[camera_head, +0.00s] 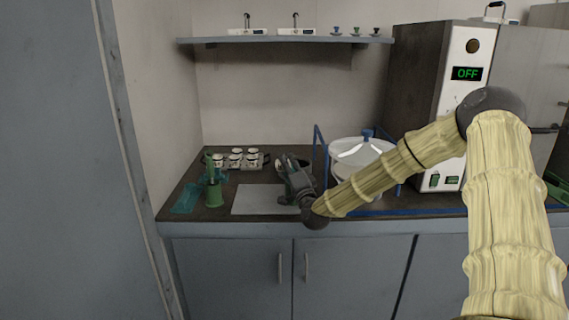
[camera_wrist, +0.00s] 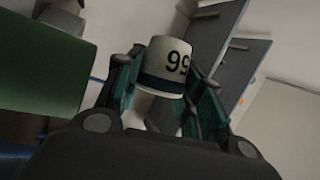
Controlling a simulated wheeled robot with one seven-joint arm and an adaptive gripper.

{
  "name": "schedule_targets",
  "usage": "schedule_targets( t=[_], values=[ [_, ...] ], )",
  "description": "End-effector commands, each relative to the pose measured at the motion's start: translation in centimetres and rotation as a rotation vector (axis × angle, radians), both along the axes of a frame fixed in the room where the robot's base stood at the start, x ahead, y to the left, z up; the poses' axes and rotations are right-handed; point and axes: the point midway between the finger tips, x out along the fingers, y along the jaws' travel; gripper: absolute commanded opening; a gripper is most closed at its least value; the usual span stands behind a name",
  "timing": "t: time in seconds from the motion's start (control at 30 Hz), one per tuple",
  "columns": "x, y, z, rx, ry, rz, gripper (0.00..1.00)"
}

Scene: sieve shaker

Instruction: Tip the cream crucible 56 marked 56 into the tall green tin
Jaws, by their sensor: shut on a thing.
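My gripper (camera_head: 287,164) is over the worktop, right of the green tin. In the wrist view, my gripper (camera_wrist: 162,95) is shut on a cream crucible (camera_wrist: 165,55) with a dark band.
Several white cups stand in a tray (camera_head: 222,166) behind the tin. A teal tray (camera_head: 185,200) lies left of it, and a pale grey mat (camera_head: 258,203) lies right. A white round-lidded vessel (camera_head: 355,152) and a tall cabinet showing OFF (camera_head: 452,110) are at the right.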

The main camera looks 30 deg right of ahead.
Motion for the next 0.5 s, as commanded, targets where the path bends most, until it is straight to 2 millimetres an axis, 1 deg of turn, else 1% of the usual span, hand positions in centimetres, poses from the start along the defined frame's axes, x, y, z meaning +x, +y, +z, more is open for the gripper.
schedule_targets(
  t=[0.03, 0.5],
  values=[
    [0.06, 0.10, 0.67, -0.021, 0.016, 0.001, 0.13],
    [0.32, 0.42, 1.13, -0.211, 0.162, 0.001, 0.13]
  ],
)
